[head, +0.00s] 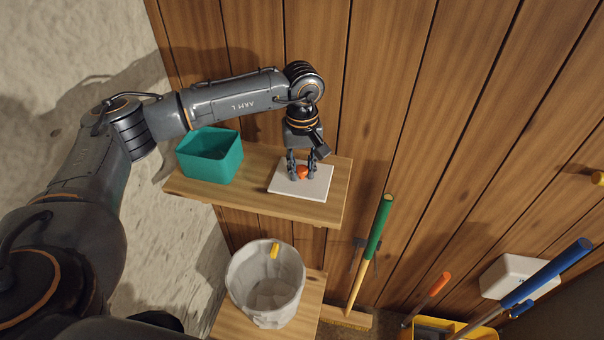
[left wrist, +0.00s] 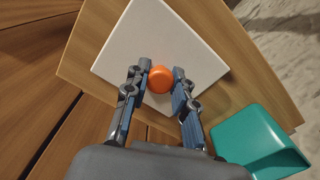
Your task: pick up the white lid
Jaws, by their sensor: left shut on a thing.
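The white lid (head: 321,184) is a flat square plate with a round orange knob (head: 302,172) near its middle. It lies over the right part of a wooden shelf; I cannot tell whether it touches the shelf. My left gripper (head: 302,177) comes down from above with its two fingers on opposite sides of the knob, shut on it. In the left wrist view the lid (left wrist: 125,48) shows flat behind the fingers, and the orange knob (left wrist: 160,79) sits between the fingertips. My right gripper is not in view.
An open teal bin (head: 210,160) stands on the same shelf (head: 250,180), left of the lid. A wooden plank wall is close behind. Below stands a pale bucket (head: 265,285) with a yellow clip on its rim. A green-handled broom (head: 380,228) leans right of the shelf.

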